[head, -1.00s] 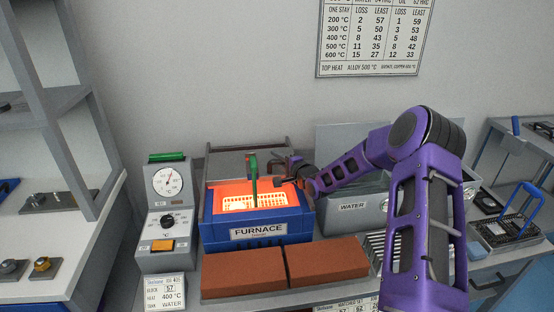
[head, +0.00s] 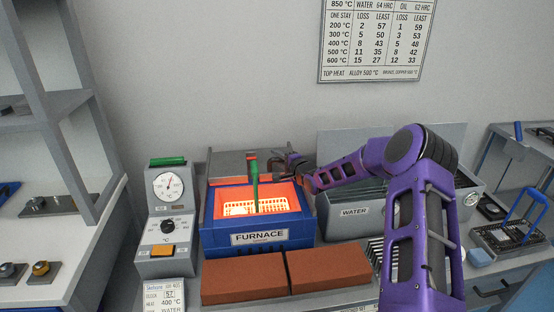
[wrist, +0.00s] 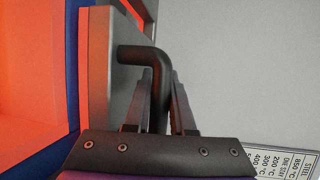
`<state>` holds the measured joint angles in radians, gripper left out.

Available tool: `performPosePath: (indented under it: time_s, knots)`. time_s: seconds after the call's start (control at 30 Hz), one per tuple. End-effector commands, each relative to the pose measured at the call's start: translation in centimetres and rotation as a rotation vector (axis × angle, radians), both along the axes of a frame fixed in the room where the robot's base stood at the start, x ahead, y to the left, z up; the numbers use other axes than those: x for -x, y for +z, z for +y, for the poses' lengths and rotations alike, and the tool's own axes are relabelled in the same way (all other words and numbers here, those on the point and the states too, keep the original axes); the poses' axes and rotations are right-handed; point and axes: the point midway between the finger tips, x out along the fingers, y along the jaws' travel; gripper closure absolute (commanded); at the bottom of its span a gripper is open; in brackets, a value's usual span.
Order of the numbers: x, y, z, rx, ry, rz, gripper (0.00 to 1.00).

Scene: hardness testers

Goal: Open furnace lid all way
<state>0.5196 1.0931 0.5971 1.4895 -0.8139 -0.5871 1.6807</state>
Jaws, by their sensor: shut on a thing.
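The furnace (head: 258,238) is a blue box with a "FURNACE" label. Its chamber glows orange and holds a pale wire basket (head: 240,208) with an upright green handle (head: 254,180). The grey furnace lid (head: 228,166) lies behind the glowing opening, at the back of the furnace; most of the chamber shows. In the wrist view the lid's edge (wrist: 98,75) is a grey slab with a black bent handle (wrist: 145,55). My gripper (head: 288,164) is at the lid's right side. Its fingers (wrist: 162,90) are shut on the handle, one on each side.
A "WATER" tank (head: 345,225) stands right of the furnace, below my arm. Two red-brown bricks (head: 244,278) lie in front. A dial controller (head: 168,215) stands to the left. The grey wall (head: 230,70) rises behind the bench.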

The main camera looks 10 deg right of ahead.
Motion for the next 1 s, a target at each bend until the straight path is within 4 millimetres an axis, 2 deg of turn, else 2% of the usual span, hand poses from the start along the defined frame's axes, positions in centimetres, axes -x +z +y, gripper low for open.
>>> performPosePath:
  time_s: [0.03,0.1,0.37,0.53,0.67,1.0]
  knots:
    - [0.0,0.0,0.0,0.0,0.0,0.0,0.72]
    - [0.0,0.0,0.0,0.0,0.0,0.0,0.65]
    - [0.1,0.0,0.0,0.0,0.0,0.0,0.65]
    - [1.0,0.3,-0.6,-0.001,-0.002,-0.001,0.65]
    - [3.0,0.8,-1.4,0.0,-0.003,0.001,0.65]
    - [10.4,2.2,-4.6,0.001,-0.003,0.002,0.65]
